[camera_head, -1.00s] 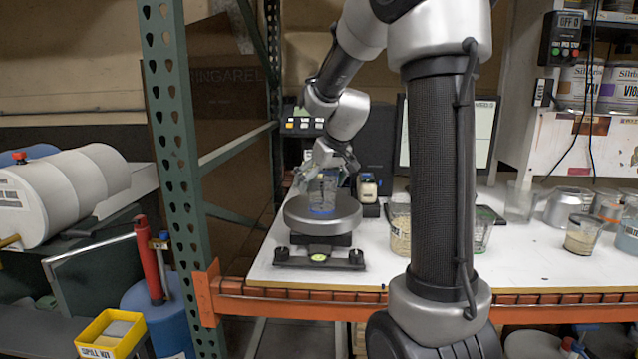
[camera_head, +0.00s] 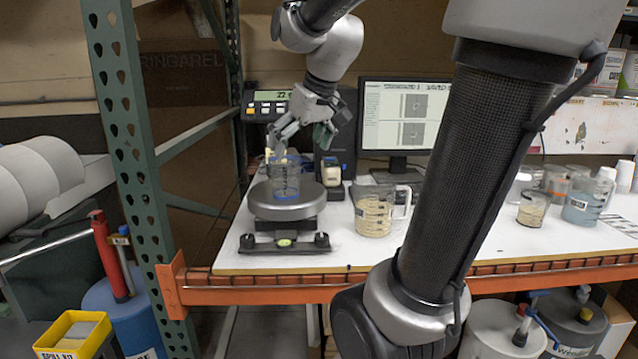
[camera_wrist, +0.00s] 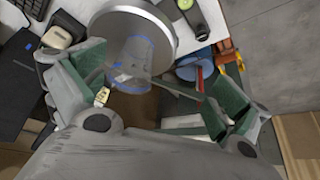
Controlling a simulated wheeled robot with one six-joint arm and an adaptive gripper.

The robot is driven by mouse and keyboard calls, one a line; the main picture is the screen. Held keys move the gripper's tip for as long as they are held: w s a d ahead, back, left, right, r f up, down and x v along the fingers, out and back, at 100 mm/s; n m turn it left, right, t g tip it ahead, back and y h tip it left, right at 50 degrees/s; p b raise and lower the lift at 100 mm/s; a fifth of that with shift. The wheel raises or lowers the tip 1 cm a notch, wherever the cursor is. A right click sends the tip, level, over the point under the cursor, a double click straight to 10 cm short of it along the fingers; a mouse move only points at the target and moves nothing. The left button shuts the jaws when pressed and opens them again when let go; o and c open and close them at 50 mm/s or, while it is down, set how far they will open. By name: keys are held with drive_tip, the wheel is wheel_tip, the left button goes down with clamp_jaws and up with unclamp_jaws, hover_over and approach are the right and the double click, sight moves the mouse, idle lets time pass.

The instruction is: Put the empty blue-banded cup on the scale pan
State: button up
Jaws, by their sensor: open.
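The clear cup with a blue band (camera_head: 285,180) stands upright on the round grey scale pan (camera_head: 262,210) in the head view. It looks empty, with its blue band near the base. My gripper (camera_head: 302,134) is open just above the cup's rim, with its fingers spread apart. In the wrist view the cup (camera_wrist: 133,62) shows between the spread green-padded fingers of my gripper (camera_wrist: 152,92), with the pan (camera_wrist: 105,35) behind it. Nothing is gripped. Whether a finger still touches the rim I cannot tell.
A handled jug with pale grains (camera_head: 374,216) stands right of the scale. A green rack post (camera_head: 128,130) rises at left. Several containers fill the bench's right side.

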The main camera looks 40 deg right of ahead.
drive_tip(key=s+a+f, duration=0.1)
drive_tip(key=s+f, duration=0.3)
drive_tip(key=s, duration=0.4)
drive_tip(key=s+a+f+g, duration=0.1)
drive_tip(key=s+f, duration=0.3)
drive_tip(key=s, duration=0.4)
drive_tip(key=shift+s+a+m, duration=0.25)
drive_tip(key=shift+a+m, duration=0.05)
drive_tip(key=shift+a, duration=0.35)
drive_tip(key=shift+r, duration=0.1)
